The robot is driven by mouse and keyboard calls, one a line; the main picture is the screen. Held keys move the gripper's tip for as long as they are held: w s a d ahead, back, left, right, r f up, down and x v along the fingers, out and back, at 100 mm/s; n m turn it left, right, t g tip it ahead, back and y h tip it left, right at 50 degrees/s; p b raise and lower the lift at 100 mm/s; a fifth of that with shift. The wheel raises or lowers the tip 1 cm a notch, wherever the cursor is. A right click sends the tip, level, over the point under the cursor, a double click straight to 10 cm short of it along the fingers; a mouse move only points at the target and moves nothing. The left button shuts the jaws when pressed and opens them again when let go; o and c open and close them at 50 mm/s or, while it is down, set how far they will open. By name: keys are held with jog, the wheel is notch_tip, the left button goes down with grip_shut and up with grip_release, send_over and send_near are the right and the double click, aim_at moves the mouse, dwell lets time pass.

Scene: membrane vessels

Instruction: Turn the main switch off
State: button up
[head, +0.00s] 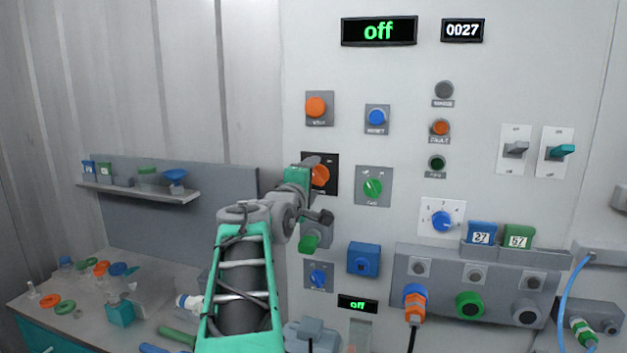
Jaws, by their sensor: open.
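An orange rotary knob (321,175) on a black plate, which looks like the main switch, is on the panel left of centre. My gripper partly covers it, so its handle angle and any label cannot be read. My gripper (315,188) is open in front of the panel at this knob, with one dark finger near the plate's top and the other below it. I cannot tell whether the fingers touch the knob. The large display (379,31) at the top reads "off" in green.
An orange button (316,106) is above the knob, and a green knob (373,187) is close on its right. A green handle (309,242) is just below. A blue button (376,117) and two toggle switches (515,149) (561,151) are further right. A cluttered bench (85,325) stands left.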

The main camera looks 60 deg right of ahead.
jog(key=s+a+b, duration=0.1)
jog(key=a, duration=0.5)
jog(key=shift+a+b, duration=0.3)
jog(key=shift+a, duration=0.1)
